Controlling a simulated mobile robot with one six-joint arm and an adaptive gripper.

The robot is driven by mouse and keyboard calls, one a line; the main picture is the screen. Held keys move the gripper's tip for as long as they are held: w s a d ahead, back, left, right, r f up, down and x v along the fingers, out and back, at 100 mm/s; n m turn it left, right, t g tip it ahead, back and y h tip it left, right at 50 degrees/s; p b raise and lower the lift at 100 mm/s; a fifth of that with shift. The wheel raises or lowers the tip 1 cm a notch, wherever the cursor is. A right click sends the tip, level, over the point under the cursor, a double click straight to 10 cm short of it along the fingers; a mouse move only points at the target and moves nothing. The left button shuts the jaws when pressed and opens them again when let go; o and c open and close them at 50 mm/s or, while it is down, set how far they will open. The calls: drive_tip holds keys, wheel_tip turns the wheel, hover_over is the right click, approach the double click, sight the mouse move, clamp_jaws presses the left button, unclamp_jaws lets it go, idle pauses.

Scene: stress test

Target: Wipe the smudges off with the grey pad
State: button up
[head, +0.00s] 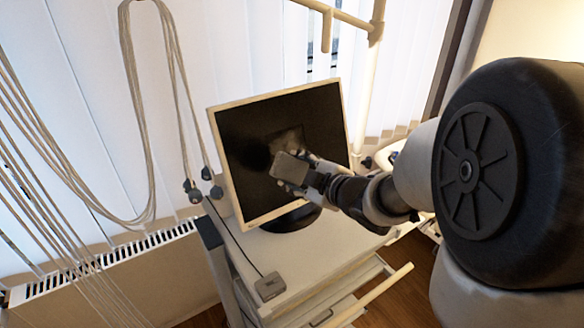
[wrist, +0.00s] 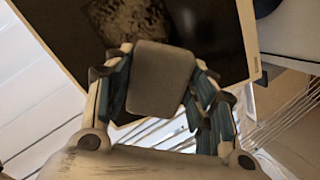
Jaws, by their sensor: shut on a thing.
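My gripper (head: 300,177) is shut on the grey pad (head: 290,168), which sits in front of the dark screen of a monitor (head: 215,130). In the wrist view the pad (wrist: 160,78) is held between the two fingers of my gripper (wrist: 158,85), with the screen behind it. A brownish, mottled smudge (wrist: 122,22) shows on the screen beyond the pad's upper left. In the head view a smudge (head: 287,140) shows just above the pad, and a darker patch (head: 253,156) lies to its left. I cannot tell whether the pad touches the screen.
The monitor stands on a pale cart (head: 320,235) with an open drawer and a long handle (head: 372,293). A small grey box (head: 269,287) lies at the cart's front. Cords (head: 135,100) hang at the left before blinds. A pale pole (head: 368,80) rises behind the monitor.

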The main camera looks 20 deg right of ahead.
sight(308, 151)
drive_tip(key=shift+a, duration=0.15)
drive_tip(key=shift+b+x, duration=0.8)
drive_tip(key=shift+x, duration=2.2)
drive_tip(key=shift+b+x, duration=0.4)
drive_tip(key=shift+x, duration=0.6)
drive_tip(key=shift+w+r, duration=0.1)
drive_tip(key=shift+w+d+p, duration=0.55)
drive_tip(key=shift+d+p, duration=0.15)
drive_tip(key=shift+d, duration=1.1)
drive_tip(key=shift+w+d+p, duration=0.55)
drive_tip(key=shift+d+p, duration=0.1)
drive_tip(key=shift+d, duration=1.15)
drive_tip(key=shift+w+d+p, duration=0.6)
drive_tip(key=shift+d+p, duration=0.1)
drive_tip(key=shift+d, duration=1.15)
drive_tip(key=shift+a, duration=0.15)
